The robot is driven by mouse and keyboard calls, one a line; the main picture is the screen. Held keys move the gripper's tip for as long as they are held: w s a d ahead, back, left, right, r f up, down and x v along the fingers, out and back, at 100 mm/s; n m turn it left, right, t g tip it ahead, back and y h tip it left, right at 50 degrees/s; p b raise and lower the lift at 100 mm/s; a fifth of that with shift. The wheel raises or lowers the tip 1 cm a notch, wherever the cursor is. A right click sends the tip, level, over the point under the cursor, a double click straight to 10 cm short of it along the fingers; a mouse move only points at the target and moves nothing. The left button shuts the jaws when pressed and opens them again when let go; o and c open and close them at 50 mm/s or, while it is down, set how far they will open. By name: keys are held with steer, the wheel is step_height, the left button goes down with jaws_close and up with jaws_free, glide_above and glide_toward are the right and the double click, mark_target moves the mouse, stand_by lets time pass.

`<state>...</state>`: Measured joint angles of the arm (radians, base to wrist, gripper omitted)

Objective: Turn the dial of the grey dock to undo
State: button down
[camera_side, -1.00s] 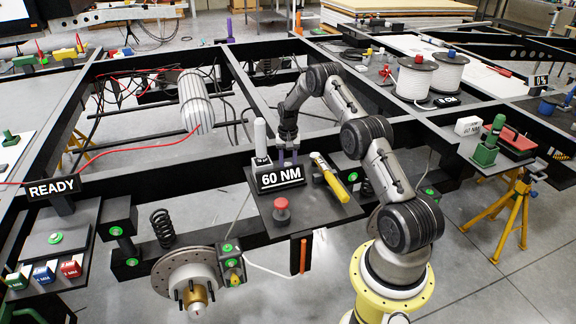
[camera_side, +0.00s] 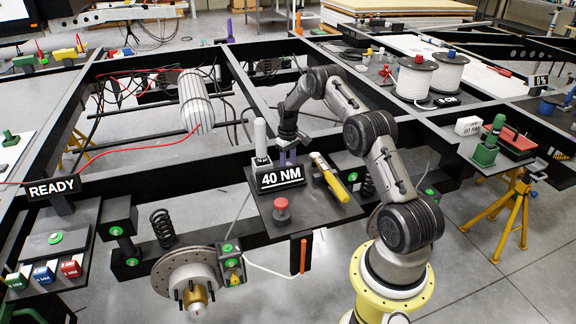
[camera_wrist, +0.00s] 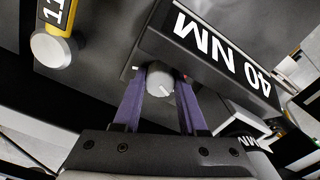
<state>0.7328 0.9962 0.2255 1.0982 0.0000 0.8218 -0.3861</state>
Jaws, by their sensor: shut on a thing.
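The grey dock (camera_side: 310,208) is a dark plate on the chassis rail. Its sign (camera_side: 281,177) reads "40 NM" and also shows upside down in the wrist view (camera_wrist: 225,55). Behind the sign sits a small grey round dial (camera_wrist: 160,80) with a white pointer line, seen in the wrist view. A white tick lies to its left and a small red mark to its right. My gripper (camera_wrist: 162,92) has its purple fingers on either side of the dial, shut on it. In the side view the sign hides the dial and the fingertips of my gripper (camera_side: 287,158).
On the dock are a yellow-handled tool (camera_side: 330,178), a red knob (camera_side: 281,207) and a light grey cylinder (camera_side: 260,138) on a labelled block close beside my gripper. A "READY" sign (camera_side: 53,188) stands at the left. A brake disc (camera_side: 188,280) is below the rail.

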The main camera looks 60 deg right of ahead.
steer(key=shift+n, duration=1.2)
steer(key=shift+c, duration=2.3)
jaws_free()
steer(key=shift+a, duration=0.1)
